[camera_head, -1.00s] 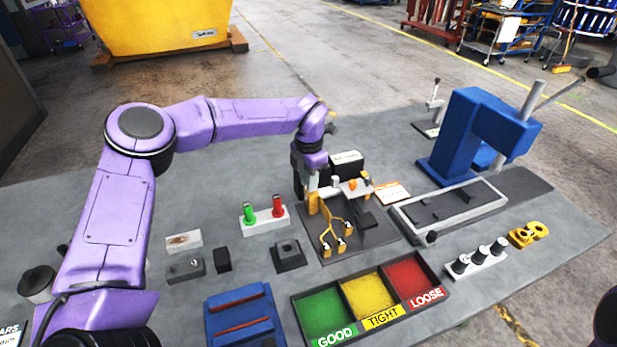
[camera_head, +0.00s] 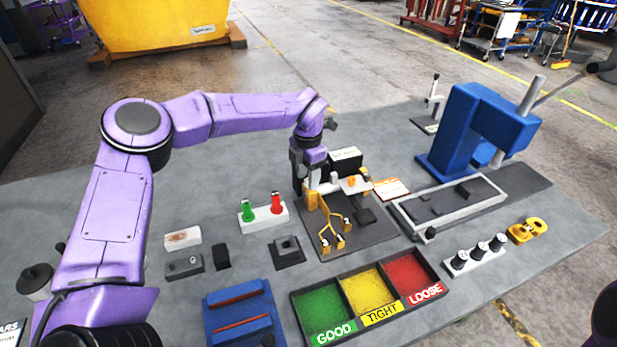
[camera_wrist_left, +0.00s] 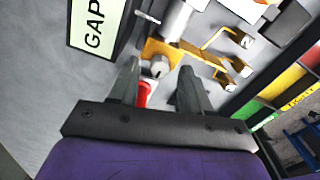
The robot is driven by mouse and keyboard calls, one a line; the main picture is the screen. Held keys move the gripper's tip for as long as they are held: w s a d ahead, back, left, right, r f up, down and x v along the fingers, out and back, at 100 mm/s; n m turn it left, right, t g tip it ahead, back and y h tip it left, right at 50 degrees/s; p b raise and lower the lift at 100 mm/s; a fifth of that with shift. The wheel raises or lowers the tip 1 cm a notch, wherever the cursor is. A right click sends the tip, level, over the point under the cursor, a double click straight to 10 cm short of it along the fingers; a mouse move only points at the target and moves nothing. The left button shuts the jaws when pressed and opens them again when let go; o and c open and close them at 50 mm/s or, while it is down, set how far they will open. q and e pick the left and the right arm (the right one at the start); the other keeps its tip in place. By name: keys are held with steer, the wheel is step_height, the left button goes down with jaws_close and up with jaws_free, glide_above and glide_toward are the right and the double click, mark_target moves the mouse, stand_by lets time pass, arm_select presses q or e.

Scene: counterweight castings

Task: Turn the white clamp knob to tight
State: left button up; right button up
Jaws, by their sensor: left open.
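The clamp fixture stands on a dark plate (camera_head: 375,231), with yellow branching arms (camera_head: 335,228) ending in small numbered white tips. My left gripper (camera_head: 308,194) points down at the fixture's left edge and hides part of it. In the left wrist view my left gripper (camera_wrist_left: 160,78) is open. A pale round knob (camera_wrist_left: 158,66) on an orange block (camera_wrist_left: 160,50) shows just beyond and between the fingertips. I cannot tell whether the fingers touch it, nor its turn setting. A red piece (camera_wrist_left: 144,93) shows between the fingers, nearer the palm. My right gripper is not in view.
A stand with a green plug (camera_head: 248,210) and a red plug (camera_head: 276,203) is left of the fixture. A black box (camera_head: 345,160) stands behind it. The GOOD, TIGHT and LOOSE tray (camera_head: 372,321) lies in front. A blue press (camera_head: 468,130) stands right.

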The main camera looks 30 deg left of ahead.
arm_select(q)
step_height(320, 180, up, 10)
steer(key=b, duration=0.2)
steer(key=shift+d+f, duration=0.15)
steer(key=shift+w, duration=0.1)
